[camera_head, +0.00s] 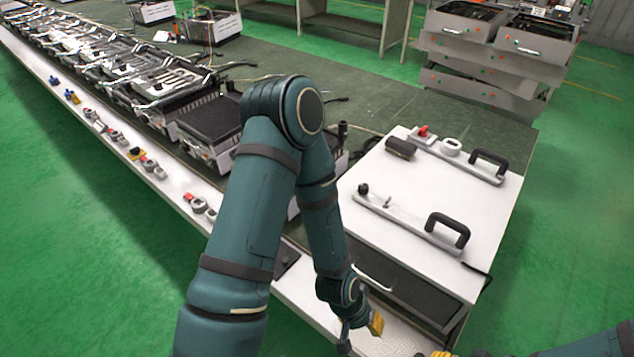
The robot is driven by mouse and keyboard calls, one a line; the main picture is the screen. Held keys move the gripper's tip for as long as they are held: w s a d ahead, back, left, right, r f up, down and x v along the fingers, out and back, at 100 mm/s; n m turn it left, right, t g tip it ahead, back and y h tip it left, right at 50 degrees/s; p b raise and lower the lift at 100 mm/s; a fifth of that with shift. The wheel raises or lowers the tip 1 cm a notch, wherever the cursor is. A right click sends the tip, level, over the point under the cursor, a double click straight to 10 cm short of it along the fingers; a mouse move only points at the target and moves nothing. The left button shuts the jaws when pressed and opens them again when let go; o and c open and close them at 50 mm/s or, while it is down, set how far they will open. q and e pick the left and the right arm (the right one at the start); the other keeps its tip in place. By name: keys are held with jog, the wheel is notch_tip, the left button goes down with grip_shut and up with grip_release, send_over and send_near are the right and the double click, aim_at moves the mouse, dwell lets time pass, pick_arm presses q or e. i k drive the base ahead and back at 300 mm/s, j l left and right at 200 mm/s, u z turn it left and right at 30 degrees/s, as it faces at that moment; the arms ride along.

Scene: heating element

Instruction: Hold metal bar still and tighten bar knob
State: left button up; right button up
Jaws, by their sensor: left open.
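A white-topped box (463,190) stands at the right end of the bench. A metal bar (400,215) lies across its near side, with a black knob (363,188) at the left end and a black handle (449,229) at the right. A second bar (462,165) lies at the back with another black handle (490,158). My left gripper (361,332) is open, low in front of the box and apart from both bars. Its yellow fingertip pad shows. Only a yellow tip of my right gripper (440,354) shows at the bottom edge; the rest is cut off.
A black roller-like piece (400,148), a red knob (423,132) and a pale ring (451,146) sit at the back of the box top. Several appliances line the bench at left. Small parts (198,204) lie along its white ledge. Stacked grey units (490,60) stand behind.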

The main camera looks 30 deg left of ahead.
aim_at(363, 188)
jog(key=u, duration=0.75)
jog(key=i+j+z, duration=0.2)
jog(key=k+l, duration=0.05)
jog(key=l, duration=0.05)
